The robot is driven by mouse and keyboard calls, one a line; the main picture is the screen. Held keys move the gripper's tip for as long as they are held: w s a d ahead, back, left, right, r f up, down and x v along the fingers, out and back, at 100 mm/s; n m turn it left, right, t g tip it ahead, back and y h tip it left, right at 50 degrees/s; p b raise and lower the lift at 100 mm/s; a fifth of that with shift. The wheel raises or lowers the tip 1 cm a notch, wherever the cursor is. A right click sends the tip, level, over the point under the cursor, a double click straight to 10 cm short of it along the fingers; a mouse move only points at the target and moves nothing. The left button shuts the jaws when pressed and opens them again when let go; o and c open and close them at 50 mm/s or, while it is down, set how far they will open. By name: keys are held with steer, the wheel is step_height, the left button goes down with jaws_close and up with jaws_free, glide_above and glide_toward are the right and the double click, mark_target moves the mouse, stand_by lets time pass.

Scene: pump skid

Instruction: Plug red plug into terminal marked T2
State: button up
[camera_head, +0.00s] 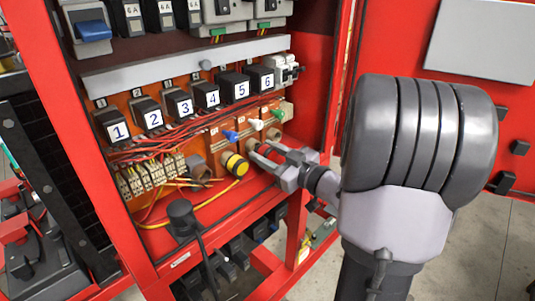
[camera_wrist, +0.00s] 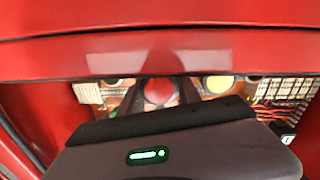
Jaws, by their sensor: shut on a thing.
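My gripper (camera_head: 262,155) reaches into the red cabinet from the right, at the lower row of round terminals. In the wrist view the fingers (camera_wrist: 158,98) are shut on the red plug (camera_wrist: 158,90), whose round red end faces the camera. The plug is in line with the terminal row; I cannot tell whether it is seated or just in front. In the head view the fingers mostly hide it. A yellow plug (camera_head: 235,164) is just left of the gripper; it also shows in the wrist view (camera_wrist: 219,84). No T2 marking is readable.
A tan round terminal (camera_head: 273,135) lies right of the gripper, a brown one (camera_head: 195,168) left of the yellow plug. Red wires (camera_head: 160,150) and a terminal block (camera_head: 150,174) are farther left. Numbered black relays (camera_head: 207,97) sit above. The red cabinet frame surrounds the opening.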

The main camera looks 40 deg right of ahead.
steer(key=shift+w, duration=0.3)
steer(key=o, duration=1.4)
steer(key=shift+s, duration=0.15)
